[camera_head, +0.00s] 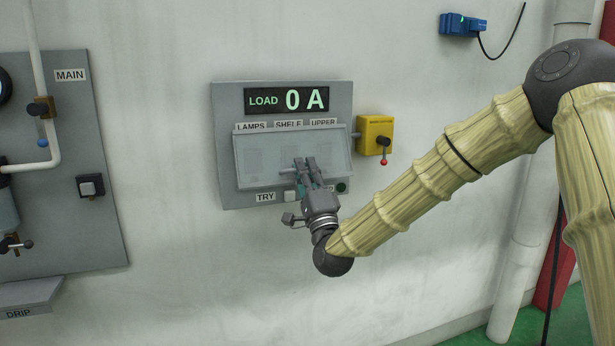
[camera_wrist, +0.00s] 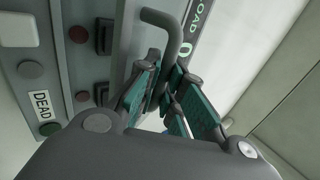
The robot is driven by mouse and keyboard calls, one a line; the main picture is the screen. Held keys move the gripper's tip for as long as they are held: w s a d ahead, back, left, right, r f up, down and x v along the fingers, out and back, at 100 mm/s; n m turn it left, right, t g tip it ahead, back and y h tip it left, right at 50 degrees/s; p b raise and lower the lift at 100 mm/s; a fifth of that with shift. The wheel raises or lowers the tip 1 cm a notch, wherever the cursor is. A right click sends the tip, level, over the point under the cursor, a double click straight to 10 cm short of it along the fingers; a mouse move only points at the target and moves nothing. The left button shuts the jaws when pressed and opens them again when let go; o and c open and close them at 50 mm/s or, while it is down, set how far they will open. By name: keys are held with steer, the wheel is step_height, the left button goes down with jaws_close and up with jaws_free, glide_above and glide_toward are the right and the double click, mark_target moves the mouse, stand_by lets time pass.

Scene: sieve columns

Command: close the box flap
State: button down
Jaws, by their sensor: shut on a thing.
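The box (camera_head: 222,178) is a grey wall panel with a "LOAD 0 A" display at its top. Its pale, see-through flap (camera_head: 262,158) lies across the front, just below the LAMPS, SHELF and UPPER labels and partly over them. Whether a gap remains behind the flap I cannot tell. My gripper (camera_head: 307,168) is at the flap's lower middle. In the wrist view, the teal-padded fingers of my gripper (camera_wrist: 172,88) are closed around a grey bent bar (camera_wrist: 168,32), seemingly the flap's handle. The fingers hide the part they hold.
A yellow switch box (camera_head: 376,135) with a red-tipped lever sits close right of the box. The TRY button (camera_head: 291,196) is below the flap, beside my gripper. A MAIN panel (camera_head: 85,180) with pipes is at left. The wall below the box is bare.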

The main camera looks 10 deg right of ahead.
steer(key=shift+t, duration=0.3)
steer(key=w+f+b, duration=0.2)
steer(key=w+b, duration=0.1)
steer(key=w+f+b, duration=0.1)
steer(key=f, duration=0.1)
steer(key=shift+w+a+b, duration=0.15)
steer(key=shift+a+b, duration=0.2)
steer(key=shift+r, duration=0.1)
steer(key=c, duration=1.8)
jaws_free()
steer(key=shift+w, duration=0.1)
steer(key=v, duration=1.2)
